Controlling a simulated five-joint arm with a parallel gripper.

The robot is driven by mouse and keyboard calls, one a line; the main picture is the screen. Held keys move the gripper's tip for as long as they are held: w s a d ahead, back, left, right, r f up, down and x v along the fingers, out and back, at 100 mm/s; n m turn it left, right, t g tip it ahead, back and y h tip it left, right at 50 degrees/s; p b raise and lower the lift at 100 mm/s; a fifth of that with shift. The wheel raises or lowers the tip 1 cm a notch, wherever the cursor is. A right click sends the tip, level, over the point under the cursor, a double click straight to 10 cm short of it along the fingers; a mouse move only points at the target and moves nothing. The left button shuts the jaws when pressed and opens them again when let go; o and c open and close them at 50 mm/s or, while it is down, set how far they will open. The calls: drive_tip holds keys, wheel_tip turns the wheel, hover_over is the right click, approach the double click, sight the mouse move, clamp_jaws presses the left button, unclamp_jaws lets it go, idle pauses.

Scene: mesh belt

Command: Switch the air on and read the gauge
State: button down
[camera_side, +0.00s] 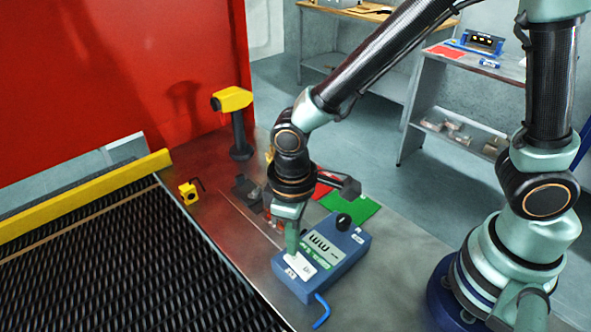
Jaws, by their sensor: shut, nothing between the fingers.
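A blue box (349,254) lies on the metal table, with a pale panel bearing dark markings, white labels and a black knob (343,221) at its far corner. No part of it is clearly a gauge dial, and I cannot read its markings. A blue bent piece (321,311) sticks out at its near end. My gripper (292,254) points down with its tip at the left part of the box top, near a white label. It is shut and holds nothing. I cannot tell whether the tip touches the box.
A black mesh belt (120,270) with a yellow rail (85,195) fills the left. A yellow-headed post (232,100) stands behind, by a red panel. A small yellow block (188,193), a dark item (246,190) and a green card (352,206) lie near my arm. The table's right front is clear.

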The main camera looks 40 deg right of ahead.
drive_tip(key=shift+f, duration=1)
idle(0.5)
drive_tip(key=shift+r, duration=3.55)
drive_tip(key=d+r+m+t, duration=0.2)
drive_tip(key=d+r, duration=0.4)
drive_tip(key=d, duration=0.3)
drive_tip(key=d+r+m+t, duration=0.3)
drive_tip(key=d+r, duration=0.3)
drive_tip(key=d, duration=0.4)
drive_tip(key=shift+w+d+r+m+t, duration=0.15)
drive_tip(key=shift+w+r+m+t, duration=0.15)
drive_tip(key=shift+w+m, duration=0.15)
